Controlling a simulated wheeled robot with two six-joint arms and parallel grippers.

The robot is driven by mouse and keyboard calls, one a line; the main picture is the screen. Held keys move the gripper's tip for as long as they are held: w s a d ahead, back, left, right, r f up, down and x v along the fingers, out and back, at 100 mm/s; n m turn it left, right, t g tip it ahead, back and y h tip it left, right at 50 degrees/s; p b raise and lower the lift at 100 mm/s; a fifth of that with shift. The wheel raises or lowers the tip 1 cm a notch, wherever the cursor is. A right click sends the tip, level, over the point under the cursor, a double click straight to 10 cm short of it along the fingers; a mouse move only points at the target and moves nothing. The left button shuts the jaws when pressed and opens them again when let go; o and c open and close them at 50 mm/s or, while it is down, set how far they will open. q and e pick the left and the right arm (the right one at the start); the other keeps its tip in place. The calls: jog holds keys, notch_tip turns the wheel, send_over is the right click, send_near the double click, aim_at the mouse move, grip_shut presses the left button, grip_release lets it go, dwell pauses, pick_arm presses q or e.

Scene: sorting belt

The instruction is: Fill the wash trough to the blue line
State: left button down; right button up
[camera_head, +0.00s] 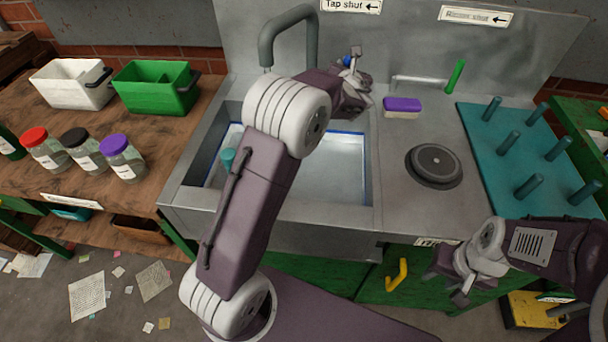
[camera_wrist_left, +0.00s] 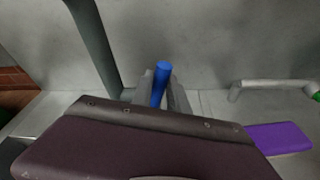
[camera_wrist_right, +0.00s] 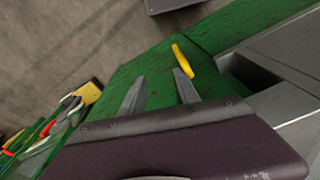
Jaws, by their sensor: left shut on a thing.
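The wash trough (camera_head: 192,192) is a grey metal basin sunk in the counter. Pale water shows in it, and a blue line (camera_head: 345,131) runs along its inner wall. My left arm hides its middle, and I cannot tell the exact level against the line. The grey curved tap (camera_head: 290,25) stands behind it. A blue tap handle (camera_wrist_left: 160,85) stands upright between the fingers of my left gripper (camera_head: 352,60), which is shut on it. No stream shows from the spout, whose end is partly hidden. My right gripper (camera_wrist_right: 158,90) is open and empty before the green cabinet front.
A purple sponge (camera_head: 402,104), a round dark disc (camera_head: 434,165) and a teal peg mat (camera_head: 485,125) are right of the trough. A green-handled lever (camera_head: 456,75) stands behind. A yellow handle (camera_head: 397,275) is on the cabinet. Jars (camera_head: 122,160) and bins (camera_head: 155,88) stand left.

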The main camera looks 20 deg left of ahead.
pick_arm(q)
jog(key=shift+a+n, duration=0.3)
jog(key=shift+n, duration=0.1)
pick_arm(e)
jog(key=shift+f, duration=0.7)
